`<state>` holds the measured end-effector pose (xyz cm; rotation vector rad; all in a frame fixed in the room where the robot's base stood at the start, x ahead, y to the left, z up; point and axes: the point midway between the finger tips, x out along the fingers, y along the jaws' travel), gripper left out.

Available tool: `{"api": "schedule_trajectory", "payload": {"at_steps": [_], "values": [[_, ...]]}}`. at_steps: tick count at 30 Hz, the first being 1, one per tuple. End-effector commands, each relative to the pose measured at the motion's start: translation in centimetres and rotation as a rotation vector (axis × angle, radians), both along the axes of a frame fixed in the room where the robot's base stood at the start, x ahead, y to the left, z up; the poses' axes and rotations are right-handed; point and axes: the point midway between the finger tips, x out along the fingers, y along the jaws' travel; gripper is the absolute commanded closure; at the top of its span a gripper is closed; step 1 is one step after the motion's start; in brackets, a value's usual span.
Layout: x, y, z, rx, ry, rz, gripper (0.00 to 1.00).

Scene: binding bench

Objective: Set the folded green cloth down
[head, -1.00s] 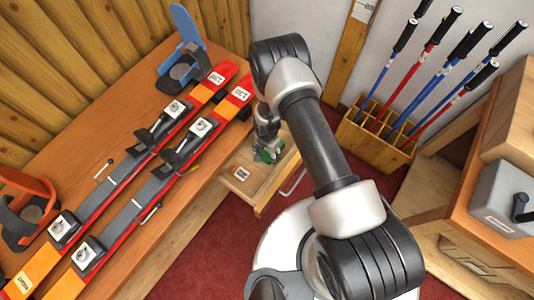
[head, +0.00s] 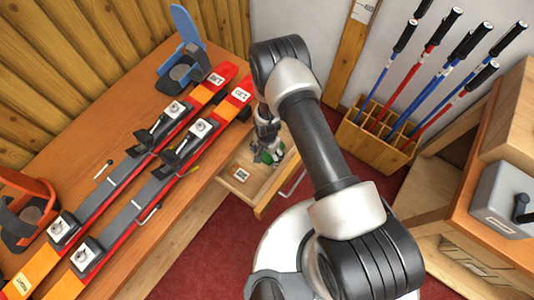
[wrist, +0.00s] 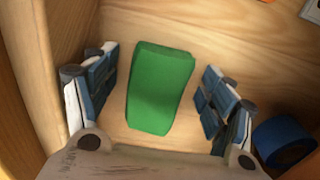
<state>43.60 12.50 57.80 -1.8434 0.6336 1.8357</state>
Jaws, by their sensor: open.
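The folded green cloth (wrist: 160,88) lies on the wooden floor of an open drawer (head: 262,193). In the wrist view my gripper (wrist: 158,95) is open, with one finger on each side of the cloth and a gap between each finger and the cloth. In the head view my gripper (head: 268,148) is down at the drawer, mostly hidden by my arm, and only a bit of the green cloth (head: 262,157) shows below it.
A blue roll (wrist: 284,142) lies in the drawer close to the right finger. The bench (head: 60,170) holds two red skis (head: 120,225). A pole rack (head: 372,142) stands to the right.

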Motion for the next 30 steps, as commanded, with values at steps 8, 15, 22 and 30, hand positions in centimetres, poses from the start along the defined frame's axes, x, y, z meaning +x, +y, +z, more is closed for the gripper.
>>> {"api": "schedule_trajectory", "payload": {"at_steps": [8, 15, 22, 30], "values": [[0.1, 0.0, 3.7, 0.000, -0.003, 0.000, 0.24], [0.1, 0.1, 9.0, 0.000, -0.003, 0.000, 0.24], [0.0, 0.1, 11.9, 0.000, -0.001, 0.000, 0.24], [0.1, 0.0, 12.6, 0.000, -0.001, 0.001, 0.24]]}}
